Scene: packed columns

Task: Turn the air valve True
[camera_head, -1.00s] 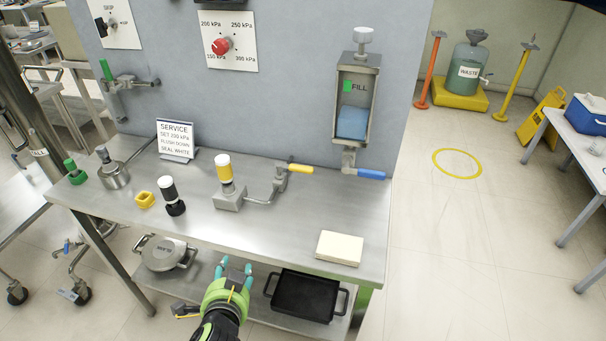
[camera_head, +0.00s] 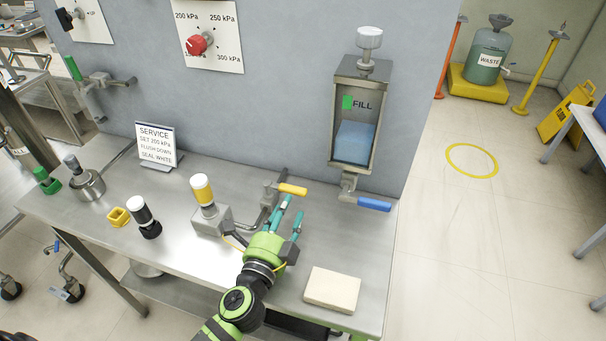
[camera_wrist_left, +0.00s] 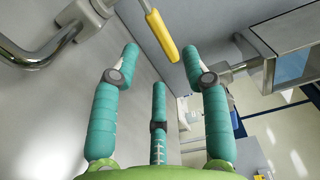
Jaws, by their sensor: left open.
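A valve with a yellow lever (camera_head: 292,189) sits on a pipe at the back of the steel bench, beside a block with a yellow-topped column (camera_head: 202,189). No label marks it as the air valve. My left gripper (camera_head: 290,212) is open and empty above the bench, its teal fingers just in front of and below the yellow lever. In the left wrist view the yellow lever (camera_wrist_left: 161,36) lies beyond and between the spread fingertips, and no contact shows. A valve with a blue lever (camera_head: 374,204) hangs under the FILL tank. My right gripper is not in view.
The red pressure knob (camera_head: 200,42) is on the wall panel. A green-handled valve (camera_head: 73,68) is at the left. The service sign (camera_head: 156,147), a black column with a white top (camera_head: 143,216) and a cream block (camera_head: 332,289) stand on the bench.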

